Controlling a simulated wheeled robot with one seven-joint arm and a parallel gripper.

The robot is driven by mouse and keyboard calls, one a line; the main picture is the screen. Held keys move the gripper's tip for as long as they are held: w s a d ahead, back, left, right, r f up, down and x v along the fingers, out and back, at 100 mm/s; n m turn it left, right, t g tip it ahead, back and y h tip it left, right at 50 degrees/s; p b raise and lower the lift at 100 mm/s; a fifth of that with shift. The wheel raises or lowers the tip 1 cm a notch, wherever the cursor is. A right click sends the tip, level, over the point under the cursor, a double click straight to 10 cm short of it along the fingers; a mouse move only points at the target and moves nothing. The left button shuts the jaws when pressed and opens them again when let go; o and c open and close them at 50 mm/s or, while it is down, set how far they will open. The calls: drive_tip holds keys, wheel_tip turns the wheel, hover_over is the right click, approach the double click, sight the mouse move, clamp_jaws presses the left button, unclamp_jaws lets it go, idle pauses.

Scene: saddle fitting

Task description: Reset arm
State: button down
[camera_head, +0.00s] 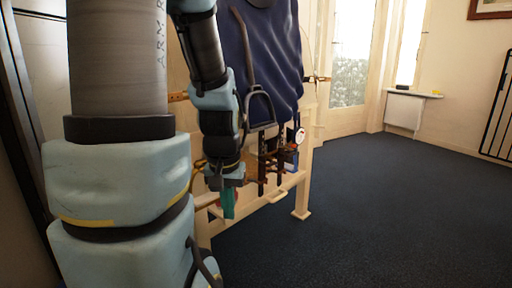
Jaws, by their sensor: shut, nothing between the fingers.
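My gripper (228,210) hangs below the end of my arm, pointing down, and its teal fingers look closed with nothing visible between them. It is in front of the lower part of a pale wooden saddle stand (302,200); whether it touches the stand cannot be told. A dark blue saddle cloth (275,65) drapes over the stand above and to the right of the gripper. A dark stirrup (260,108) hangs on a strap in front of the cloth. My arm hides the left side of the stand and cloth.
Dark brown straps (262,172) hang under the cloth, close to the right of my gripper. Small items, one with a round white face (300,135), are beside them. The dark blue carpet (385,205) is clear to the right.

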wheel_tip(320, 180, up, 38)
drive_tip(key=p, duration=3.8)
drive_tip(key=shift+s+a, duration=0.15)
drive_tip(key=shift+s, duration=0.3)
drive_tip(key=shift+r, duration=0.1)
